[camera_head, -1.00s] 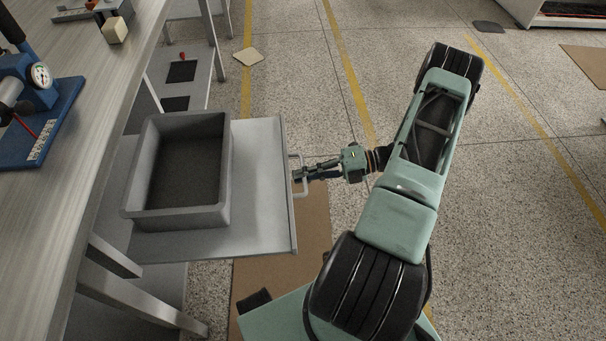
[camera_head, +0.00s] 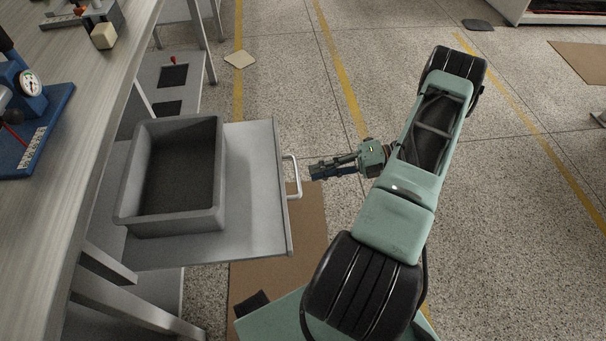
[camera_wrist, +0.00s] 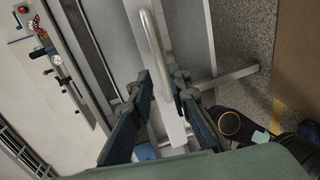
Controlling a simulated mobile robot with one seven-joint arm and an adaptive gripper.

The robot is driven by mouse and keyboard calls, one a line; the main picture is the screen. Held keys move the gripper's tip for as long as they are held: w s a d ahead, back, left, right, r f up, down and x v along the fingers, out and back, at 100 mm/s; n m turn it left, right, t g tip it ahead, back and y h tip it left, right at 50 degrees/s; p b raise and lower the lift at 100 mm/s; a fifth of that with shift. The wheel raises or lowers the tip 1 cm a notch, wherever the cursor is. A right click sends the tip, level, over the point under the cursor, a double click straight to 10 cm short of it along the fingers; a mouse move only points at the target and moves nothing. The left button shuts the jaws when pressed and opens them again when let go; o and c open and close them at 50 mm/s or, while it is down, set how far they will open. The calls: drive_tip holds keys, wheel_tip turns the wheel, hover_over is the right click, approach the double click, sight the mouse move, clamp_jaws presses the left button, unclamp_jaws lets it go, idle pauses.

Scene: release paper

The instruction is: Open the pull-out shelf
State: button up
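The grey pull-out shelf (camera_head: 255,165) stands out from under the workbench, with a grey bin (camera_head: 218,190) on it. Its pale bar handle (camera_head: 293,177) is on the shelf's right edge. My gripper (camera_head: 313,171) is just right of the handle in the head view, apart from it and empty. In the wrist view the handle (camera_wrist: 153,45) runs ahead of my gripper (camera_wrist: 160,82). The two dark fingers there stand apart with a gap between them. How far the shelf's rear part reaches under the bench is hidden.
The workbench top (camera_head: 75,125) at left bears a blue gauge device (camera_head: 30,88) and a pale block (camera_head: 104,36). A brown mat (camera_head: 306,225) lies on the floor below the shelf's right edge.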

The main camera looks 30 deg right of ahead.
drive_tip(key=v, duration=0.5)
drive_tip(key=shift+s+d, duration=0.1)
drive_tip(key=shift+d, duration=0.05)
idle(0.3)
